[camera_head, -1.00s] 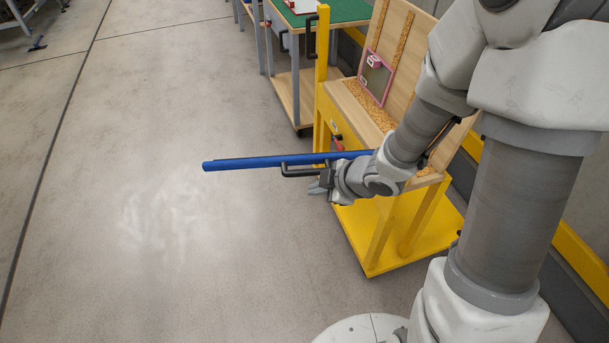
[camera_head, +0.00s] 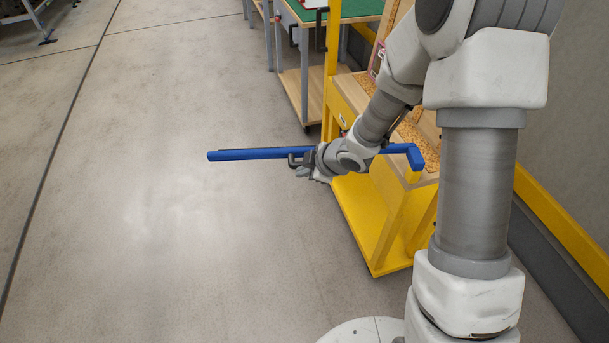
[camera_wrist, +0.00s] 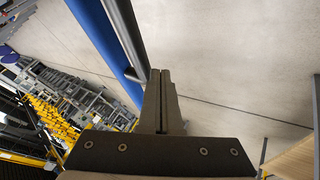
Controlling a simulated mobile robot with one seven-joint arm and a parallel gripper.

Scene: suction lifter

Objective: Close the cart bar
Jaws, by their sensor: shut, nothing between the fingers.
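The blue cart bar (camera_head: 245,155) sticks out to the left from the yellow cart (camera_head: 362,215), over open floor. Its bent right end shows above the cart's near corner. A black handle (camera_head: 295,158) is on the bar, partly hidden by my wrist. My gripper (camera_head: 302,172) is shut and empty, close beside the handle on the near side of the bar. In the wrist view, the shut fingers (camera_wrist: 160,85) lie right next to the dark handle (camera_wrist: 124,38), with the blue bar (camera_wrist: 92,35) behind it. I cannot tell whether they touch the handle.
A table with a green top (camera_head: 352,10) stands behind the cart. A yellow rail (camera_head: 565,222) runs along the wall at the right. The grey floor (camera_head: 150,220) left of the cart is clear.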

